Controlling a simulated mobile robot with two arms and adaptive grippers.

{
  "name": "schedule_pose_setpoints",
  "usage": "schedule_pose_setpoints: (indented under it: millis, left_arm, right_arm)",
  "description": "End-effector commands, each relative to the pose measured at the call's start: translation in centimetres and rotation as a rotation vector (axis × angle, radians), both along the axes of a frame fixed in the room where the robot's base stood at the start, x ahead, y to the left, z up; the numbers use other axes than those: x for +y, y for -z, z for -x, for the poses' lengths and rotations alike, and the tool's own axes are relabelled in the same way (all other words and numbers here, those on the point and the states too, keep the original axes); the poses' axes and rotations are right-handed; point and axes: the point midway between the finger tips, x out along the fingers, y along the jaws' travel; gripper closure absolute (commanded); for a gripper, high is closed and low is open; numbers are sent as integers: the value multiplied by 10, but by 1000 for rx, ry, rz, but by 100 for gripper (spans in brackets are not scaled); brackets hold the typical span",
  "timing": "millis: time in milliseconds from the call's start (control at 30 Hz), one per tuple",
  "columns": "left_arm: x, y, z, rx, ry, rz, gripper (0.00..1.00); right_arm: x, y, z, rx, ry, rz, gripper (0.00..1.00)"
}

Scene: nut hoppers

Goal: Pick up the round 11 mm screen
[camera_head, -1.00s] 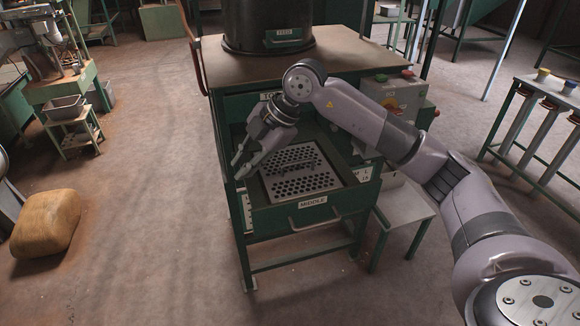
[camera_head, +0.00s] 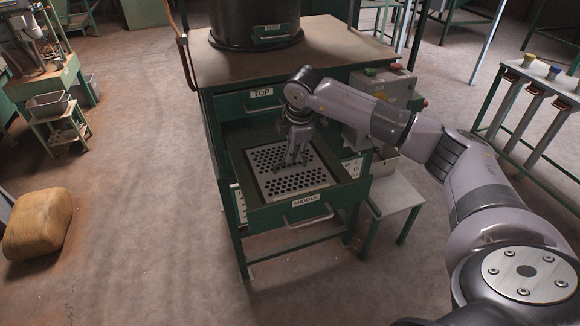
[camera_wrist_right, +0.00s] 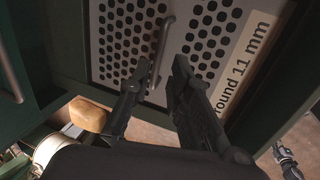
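The round 11 mm screen (camera_head: 290,181) is a pale metal plate with rows of round dark holes. It lies in the pulled-out drawer marked MIDDLE (camera_head: 343,195). In the right wrist view the screen (camera_wrist_right: 205,41) has a paper label reading "round 11 mm" (camera_wrist_right: 243,62) and a raised bar handle (camera_wrist_right: 161,48). My right gripper (camera_head: 297,160) points down over the screen. In the right wrist view its open fingers (camera_wrist_right: 160,66) stand on either side of the handle; I cannot tell if they touch it. What looks like my left gripper (camera_wrist_right: 285,157) shows small at the lower right there.
The TOP drawer (camera_head: 262,103) above is shut. A control box (camera_head: 385,88) is on the cabinet's right side, above a small side table (camera_head: 395,195). A tan sack (camera_head: 38,222) lies on the floor at left. The floor in front is clear.

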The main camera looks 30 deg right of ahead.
Motion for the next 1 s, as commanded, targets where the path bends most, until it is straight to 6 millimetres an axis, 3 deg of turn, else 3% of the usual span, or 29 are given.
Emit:
schedule_pose_setpoints:
  millis: [333, 500, 767, 1000]
  left_arm:
    - [0, -28, -4, -6, 0, 0, 84]
    - [-1, -30, -5, -8, 0, 1, 84]
    - [-1, -29, -6, -9, 1, 1, 84]
    - [-1, -29, -5, -8, 1, 1, 84]
  right_arm:
    - [-3, 31, -13, 5, 1, -1, 82]
    - [-4, 51, -18, 2, 0, -1, 82]
    - [-4, 54, -19, 0, 0, -1, 82]
    - [-4, 54, -19, 0, 0, -1, 98]
